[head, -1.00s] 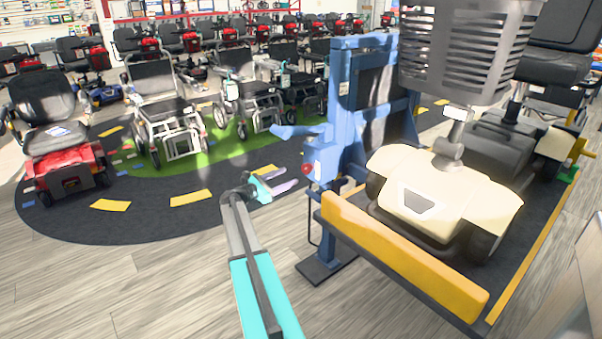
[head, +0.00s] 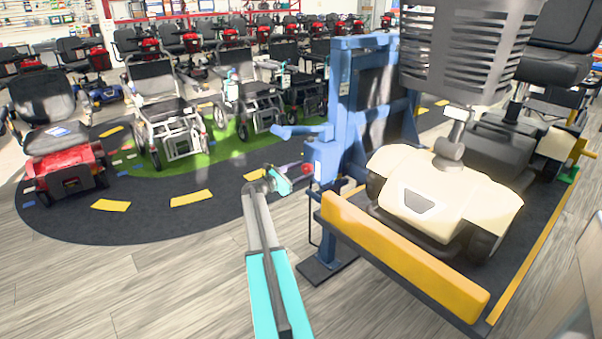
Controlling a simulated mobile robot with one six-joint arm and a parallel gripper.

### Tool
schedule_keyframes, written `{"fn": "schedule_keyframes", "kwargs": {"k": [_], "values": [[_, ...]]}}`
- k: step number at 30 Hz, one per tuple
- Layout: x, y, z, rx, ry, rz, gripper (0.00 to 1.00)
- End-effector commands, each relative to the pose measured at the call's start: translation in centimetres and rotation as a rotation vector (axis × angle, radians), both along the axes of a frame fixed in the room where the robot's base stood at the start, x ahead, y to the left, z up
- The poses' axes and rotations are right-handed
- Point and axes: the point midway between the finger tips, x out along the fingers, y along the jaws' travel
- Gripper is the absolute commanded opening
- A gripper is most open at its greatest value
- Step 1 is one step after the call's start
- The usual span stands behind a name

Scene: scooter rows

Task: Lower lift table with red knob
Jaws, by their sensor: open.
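The lift table (head: 400,261) stands right of centre, with a blue frame (head: 343,95), a dark deck and a yellow front flap. Its deck is raised above the floor and bears a cream scooter (head: 430,200). The red knob (head: 307,168) is on the left side of the small blue box on the lift's frame.
A blue lever (head: 290,131) juts left from the frame above my gripper. A black base foot (head: 327,272) lies on the floor. Wheelchairs and a red-based power chair (head: 65,165) stand at the left. The floor in front of them is clear.

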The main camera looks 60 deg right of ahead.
Motion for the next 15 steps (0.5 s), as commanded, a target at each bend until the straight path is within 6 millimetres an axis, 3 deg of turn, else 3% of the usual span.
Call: {"fn": "schedule_keyframes", "kwargs": {"k": [2,9,11,15], "values": [[-0.01,0.0,0.0,0.0,0.0,0.0,0.54],[0.03,0.0,0.0,0.0,0.0,0.001,0.14],[0.07,0.94,0.03,0.0,0.0,0.003,0.14],[0.28,0.38,-0.05,-0.001,-0.005,0.003,0.14]]}}
